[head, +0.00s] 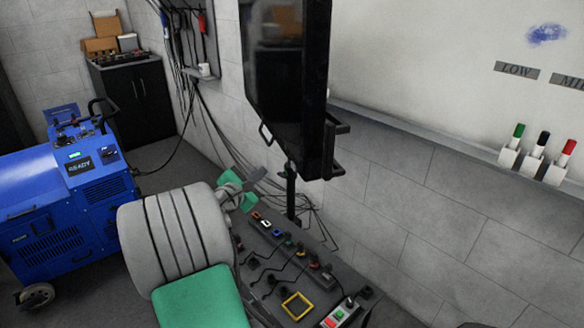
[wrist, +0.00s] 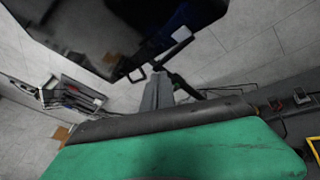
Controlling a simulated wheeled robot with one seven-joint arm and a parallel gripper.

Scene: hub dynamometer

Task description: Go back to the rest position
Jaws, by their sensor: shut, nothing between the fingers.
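My gripper (head: 258,176) is shut and empty. In the head view it is partly hidden behind my arm and points toward the wall, over the far end of the control bench (head: 262,262). In the wrist view my gripper (wrist: 157,92) shows as grey fingers beyond my green hand, with nothing between them. It looks apart from the large black screen (head: 288,85), which hangs above and to the right of it. The screen also fills the upper left of the wrist view (wrist: 100,35).
A blue machine (head: 90,190) reading READY stands at left, near a black cabinet (head: 132,95). The bench carries switches, cables, a yellow frame (head: 297,305) and a button box (head: 341,314). Pens (head: 541,145) stand below the whiteboard (head: 440,60). Cables hang along the wall.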

